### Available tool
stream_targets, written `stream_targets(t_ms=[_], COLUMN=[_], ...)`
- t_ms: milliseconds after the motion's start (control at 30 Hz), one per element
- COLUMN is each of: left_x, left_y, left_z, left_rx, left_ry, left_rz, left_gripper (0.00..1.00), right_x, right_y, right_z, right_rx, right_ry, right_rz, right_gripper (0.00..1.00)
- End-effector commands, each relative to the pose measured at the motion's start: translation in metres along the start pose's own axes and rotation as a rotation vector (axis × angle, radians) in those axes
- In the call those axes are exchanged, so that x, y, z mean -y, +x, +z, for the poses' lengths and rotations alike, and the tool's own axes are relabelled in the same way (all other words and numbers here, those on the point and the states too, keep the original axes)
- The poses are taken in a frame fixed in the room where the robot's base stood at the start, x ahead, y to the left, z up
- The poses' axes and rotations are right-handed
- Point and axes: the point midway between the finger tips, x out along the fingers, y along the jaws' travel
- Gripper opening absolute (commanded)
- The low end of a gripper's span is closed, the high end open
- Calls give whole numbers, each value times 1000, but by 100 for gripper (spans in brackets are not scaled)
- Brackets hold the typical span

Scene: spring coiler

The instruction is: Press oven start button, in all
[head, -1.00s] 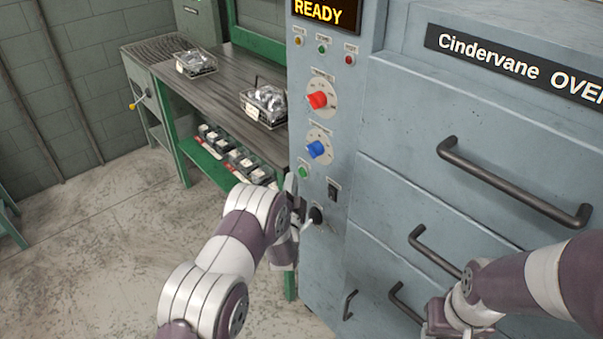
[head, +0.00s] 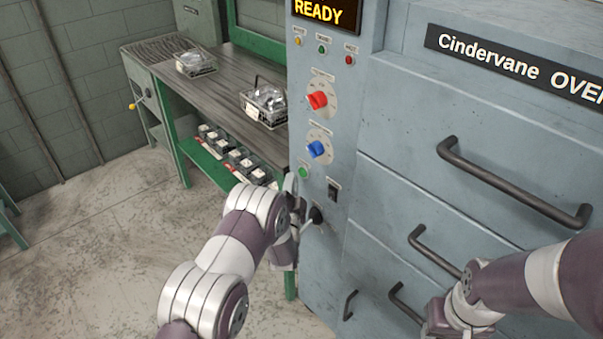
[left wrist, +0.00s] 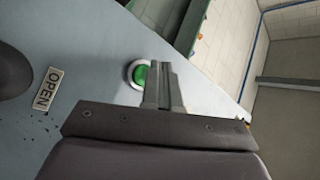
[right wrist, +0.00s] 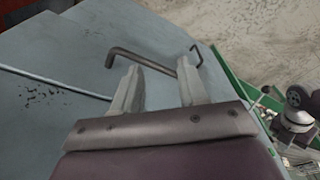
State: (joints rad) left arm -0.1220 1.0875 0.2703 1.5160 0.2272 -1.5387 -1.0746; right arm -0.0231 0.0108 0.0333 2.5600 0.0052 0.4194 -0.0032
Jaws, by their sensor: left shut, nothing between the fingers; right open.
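The oven (head: 400,130) is a blue-grey cabinet with a "READY" display (head: 322,14). Its green button (head: 303,172) sits low on the control panel, below the blue knob (head: 317,149). In the left wrist view the green button (left wrist: 140,75) shows right beside the fingertips, partly covered by them. My left gripper (head: 291,183) is shut and empty, its tips close to the button; I cannot tell whether they touch it. My right gripper is mostly hidden in the head view. In the right wrist view the right gripper (right wrist: 160,85) is open, near a dark drawer handle (right wrist: 140,58).
A red knob (head: 317,100), small indicator lamps (head: 322,49) and a black rocker switch (head: 332,190) share the panel. Dark handles (head: 515,185) stick out from the oven front. A workbench (head: 225,85) with wire baskets (head: 264,105) stands left of the oven. The floor at left is clear.

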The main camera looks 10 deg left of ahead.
Motion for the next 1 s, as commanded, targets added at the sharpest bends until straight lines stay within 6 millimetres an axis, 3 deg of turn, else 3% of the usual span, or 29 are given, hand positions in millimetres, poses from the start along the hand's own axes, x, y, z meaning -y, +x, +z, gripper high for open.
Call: stream_targets(t_ms=[1000], left_x=[-5], left_y=[7], left_z=[-5], left_rx=[0], left_ry=[0], left_rz=[0], left_gripper=[0], right_x=[0], right_y=[10], right_z=[1], right_rx=[0], right_ry=[0], right_rz=[0], right_gripper=[43])
